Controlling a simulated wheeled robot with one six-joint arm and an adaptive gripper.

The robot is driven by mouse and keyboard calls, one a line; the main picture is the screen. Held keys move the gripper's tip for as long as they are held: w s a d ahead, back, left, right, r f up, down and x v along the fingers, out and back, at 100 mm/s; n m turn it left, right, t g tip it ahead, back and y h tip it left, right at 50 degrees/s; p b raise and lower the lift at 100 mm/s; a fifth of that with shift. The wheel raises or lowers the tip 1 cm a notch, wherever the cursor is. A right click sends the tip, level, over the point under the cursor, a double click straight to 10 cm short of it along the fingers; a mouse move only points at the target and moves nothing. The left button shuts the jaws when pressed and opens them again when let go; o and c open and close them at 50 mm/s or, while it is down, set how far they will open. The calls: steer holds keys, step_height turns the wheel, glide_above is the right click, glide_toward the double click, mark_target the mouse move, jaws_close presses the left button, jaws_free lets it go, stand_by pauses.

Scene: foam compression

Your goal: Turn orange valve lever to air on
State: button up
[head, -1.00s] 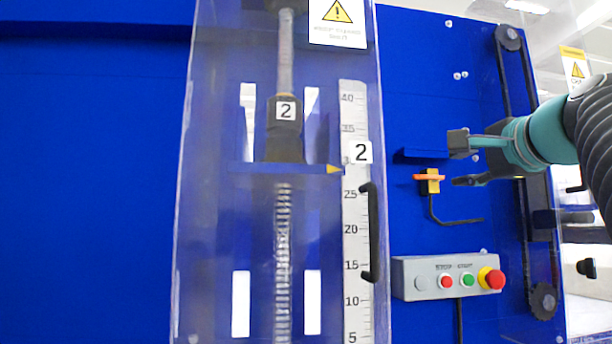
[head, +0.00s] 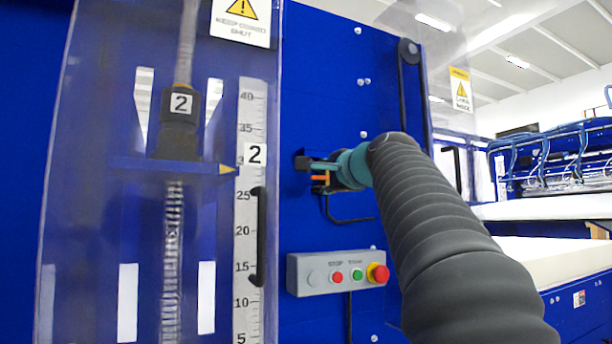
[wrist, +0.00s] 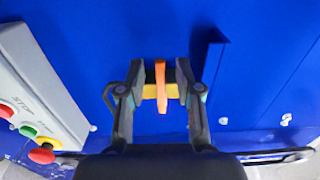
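The orange valve lever (head: 320,178) sits on a small yellow valve body on the blue panel, right of the clear guard. In the wrist view the lever (wrist: 160,88) runs up and down the picture across the yellow body (wrist: 149,91). My gripper (wrist: 160,66) is open, with one finger on each side of the lever and a gap to it on both sides. In the head view my gripper (head: 312,175) is at the valve, and its fingers and wrist hide part of the valve body.
A grey control box (head: 310,276) with several buttons, including a red mushroom one (head: 378,274), is mounted below the valve. A dark ledge (wrist: 207,62) stands beside the right finger. A black hose (head: 345,220) hangs below the valve. The clear guard has a black handle (head: 260,235).

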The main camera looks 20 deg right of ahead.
steer(key=shift+w, duration=0.25)
jaws_close()
